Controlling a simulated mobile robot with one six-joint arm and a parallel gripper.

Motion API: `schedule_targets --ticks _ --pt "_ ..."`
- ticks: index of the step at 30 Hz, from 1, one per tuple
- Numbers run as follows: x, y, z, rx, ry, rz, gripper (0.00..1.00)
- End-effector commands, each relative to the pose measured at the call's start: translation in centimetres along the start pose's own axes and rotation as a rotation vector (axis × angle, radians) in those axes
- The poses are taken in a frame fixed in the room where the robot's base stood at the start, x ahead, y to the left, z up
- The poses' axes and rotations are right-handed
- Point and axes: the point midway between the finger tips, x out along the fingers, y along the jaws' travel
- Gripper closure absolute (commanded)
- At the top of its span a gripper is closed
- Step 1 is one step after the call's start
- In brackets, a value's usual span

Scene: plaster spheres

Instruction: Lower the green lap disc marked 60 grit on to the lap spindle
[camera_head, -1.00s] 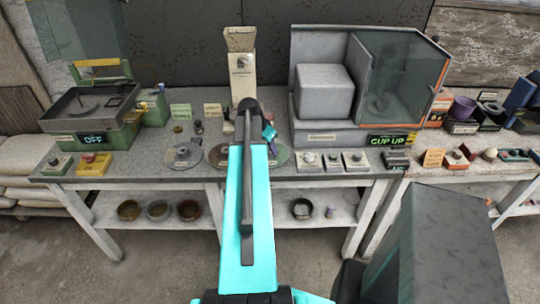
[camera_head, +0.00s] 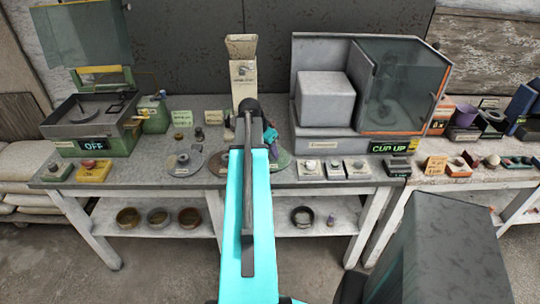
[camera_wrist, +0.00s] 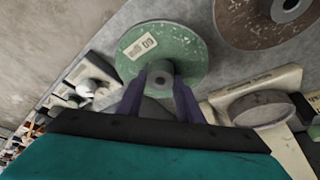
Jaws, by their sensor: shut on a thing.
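The green lap disc (camera_wrist: 185,38) shows in the wrist view with a pale label reading 60. My gripper (camera_wrist: 160,88) is shut on its central hub, one purple finger on each side. In the head view only part of the green disc (camera_head: 284,160) shows beside my arm, and my gripper (camera_head: 270,137) is partly hidden. I cannot tell whether the disc touches the bench. The lap machine (camera_head: 98,107) stands at the left end with its lid raised and a display reading OFF. A round plate shows inside its pan; the spindle is not clear.
A brown disc (camera_wrist: 240,25) lies beside the green one, and a grey disc (camera_head: 185,164) lies further left. A cream hopper unit (camera_head: 243,85) stands behind my gripper. A large grey cabinet (camera_head: 320,140) stands to the right. Small knobbed boxes line the bench's front edge.

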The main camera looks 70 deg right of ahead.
Motion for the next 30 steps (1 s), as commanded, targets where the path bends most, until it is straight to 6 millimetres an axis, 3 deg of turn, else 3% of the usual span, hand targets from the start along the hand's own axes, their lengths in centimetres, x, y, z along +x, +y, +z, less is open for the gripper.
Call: schedule_targets --ticks 5,14,24,30 --pt "-1.2 0.0 -0.2 -0.001 0.002 -0.002 1.00" --pt "-2.9 0.1 4.3 -0.003 0.002 -0.003 1.00" --pt "-5.6 0.2 11.0 -0.004 0.002 -0.003 1.00" --pt "-7.0 0.1 14.0 -0.003 0.002 -0.003 1.00"
